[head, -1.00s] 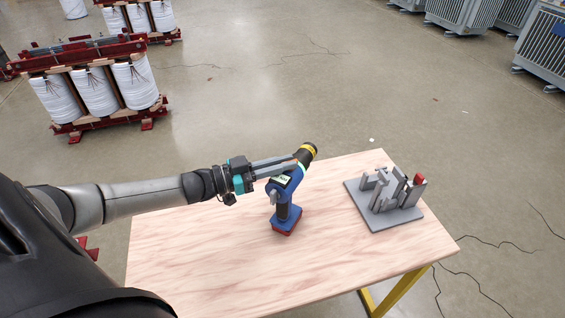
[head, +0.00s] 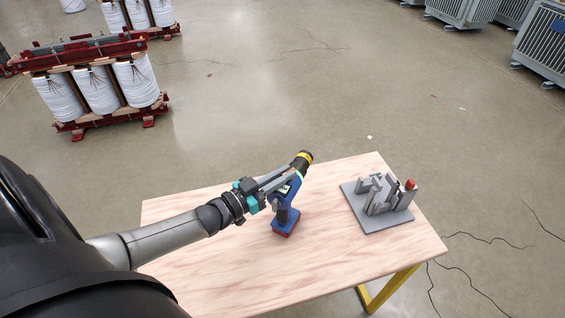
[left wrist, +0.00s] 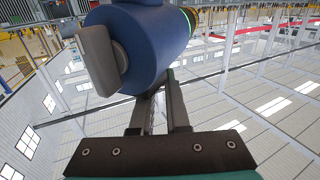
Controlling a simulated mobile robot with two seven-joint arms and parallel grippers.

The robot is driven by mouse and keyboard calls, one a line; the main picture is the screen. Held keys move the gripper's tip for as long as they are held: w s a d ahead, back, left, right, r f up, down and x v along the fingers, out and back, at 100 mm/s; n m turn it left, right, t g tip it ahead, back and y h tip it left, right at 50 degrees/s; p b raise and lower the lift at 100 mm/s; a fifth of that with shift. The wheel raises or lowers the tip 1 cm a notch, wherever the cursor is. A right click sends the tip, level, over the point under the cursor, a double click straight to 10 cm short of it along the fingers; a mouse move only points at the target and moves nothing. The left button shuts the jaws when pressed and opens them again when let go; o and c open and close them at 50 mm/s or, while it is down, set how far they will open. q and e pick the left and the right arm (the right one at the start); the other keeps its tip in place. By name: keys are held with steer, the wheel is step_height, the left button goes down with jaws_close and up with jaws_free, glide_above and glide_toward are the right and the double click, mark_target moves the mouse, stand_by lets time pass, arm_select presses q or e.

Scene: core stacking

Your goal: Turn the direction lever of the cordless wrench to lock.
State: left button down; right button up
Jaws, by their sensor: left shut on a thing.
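The cordless wrench (head: 288,190) is blue with a red base, a black and yellow nose and a small light label. It stands upright on its base on the wooden table (head: 215,255). My left gripper (head: 284,179) reaches in from the left, with its fingers at the wrench's upper body. In the left wrist view the wrench's blue body (left wrist: 145,45) lies across the fingers (left wrist: 160,90), and the fingertips are hidden by it. A grey lever-like piece (left wrist: 97,60) sits on the body's left end, beside the fingers. The lever's setting cannot be read. My right gripper is out of view.
A grey fixture plate (head: 350,205) with upright grey blocks and one red piece stands right of the wrench. The table's front and left are clear. Transformer cores with white coils (head: 98,88) stand on the floor behind.

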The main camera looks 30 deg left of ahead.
arm_select(q)
steer(key=n+y+p, duration=0.2)
steer(key=y, duration=0.1)
steer(key=shift+d+r+t, duration=0.15)
steer(key=shift+d+t, duration=0.05)
steer(key=shift+t, duration=0.1)
steer(key=shift+d+n+y+p, duration=0.15)
steer(key=shift+n+y+p, duration=0.85)
steer(key=shift+y, duration=0.8)
steer(key=c, duration=0.9)
jaws_free()
steer(key=s+d, duration=0.1)
steer(key=s, duration=1.4)
steer(key=shift+s, duration=0.15)
steer(key=shift+d, duration=0.1)
